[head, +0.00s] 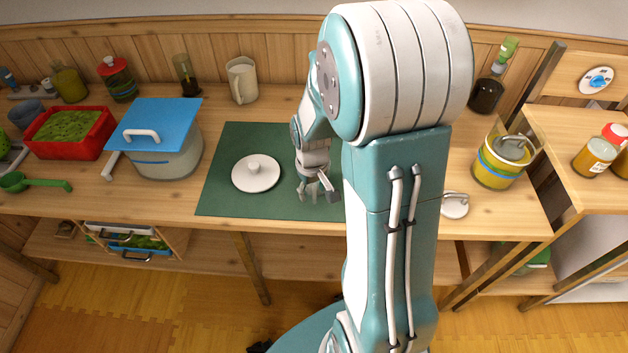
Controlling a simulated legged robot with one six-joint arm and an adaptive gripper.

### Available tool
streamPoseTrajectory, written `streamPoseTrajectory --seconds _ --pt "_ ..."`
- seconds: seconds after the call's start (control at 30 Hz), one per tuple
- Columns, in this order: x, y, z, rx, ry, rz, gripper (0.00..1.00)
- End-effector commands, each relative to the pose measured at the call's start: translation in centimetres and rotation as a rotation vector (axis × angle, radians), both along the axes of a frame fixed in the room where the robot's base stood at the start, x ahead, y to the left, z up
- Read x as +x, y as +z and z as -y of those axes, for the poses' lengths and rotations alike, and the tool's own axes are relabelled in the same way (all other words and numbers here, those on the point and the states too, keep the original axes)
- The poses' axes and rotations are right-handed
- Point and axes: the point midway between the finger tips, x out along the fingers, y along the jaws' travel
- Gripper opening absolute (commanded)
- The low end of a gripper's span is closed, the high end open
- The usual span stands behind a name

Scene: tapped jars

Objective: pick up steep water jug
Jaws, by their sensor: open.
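A cream jug (243,82) with a side handle stands upright at the back of the table, near the wooden wall. It is the only plain jug I can make out, and I cannot tell what is in it. My gripper (318,192) is open and empty, pointing down over the dark green mat (228,197). It is to the right of and nearer than the jug, well apart from it. My arm hides the table to the right of the gripper.
A white knobbed lid (256,173) lies on the mat. A large pot (166,150) with a blue board (163,115) on top stands left of the mat. A dark-filled glass (186,75) is left of the jug.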

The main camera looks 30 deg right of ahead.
Motion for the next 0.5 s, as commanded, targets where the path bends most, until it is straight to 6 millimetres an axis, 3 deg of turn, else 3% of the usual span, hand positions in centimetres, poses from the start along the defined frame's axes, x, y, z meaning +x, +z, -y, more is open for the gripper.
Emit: streamPoseTrajectory --seconds 0.13,0.4,0.43,0.5 --pt "-0.1 -2.0 0.1 0.001 -0.001 -0.002 0.60" --pt "0.0 -2.3 0.0 -0.001 0.000 0.001 0.60" --pt "0.0 -2.3 0.0 -0.001 0.000 0.001 0.55" --pt "0.0 -2.3 0.0 -0.001 0.000 0.001 0.24"
